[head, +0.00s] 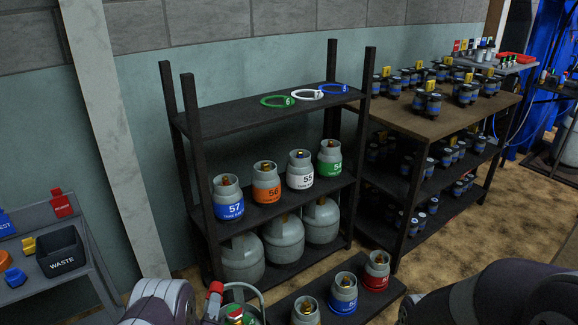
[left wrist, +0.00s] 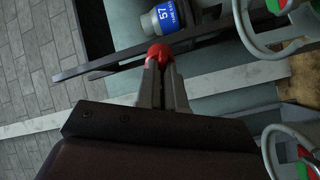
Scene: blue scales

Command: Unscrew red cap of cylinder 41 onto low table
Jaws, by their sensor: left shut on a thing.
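My left gripper (head: 214,291) is in the lower left middle of the head view. It is shut on a small red cap (left wrist: 160,52), which shows at the fingertips in the left wrist view. The cap is held in the air, apart from any surface. A cylinder with a pale ring guard and a green and red top (head: 236,315) stands just right of the gripper, cut off by the bottom edge; its number is not readable. A low dark table (head: 278,307) holds cylinders with orange, blue and red bands. My right gripper is out of view.
A dark shelf rack (head: 265,115) holds cylinders 57, 56, 55 and others, with coloured rings on top. A black WASTE bin (head: 62,252) stands on a grey side table (head: 85,280) at left. A second rack (head: 440,120) is at right. Part of my right arm fills the lower right.

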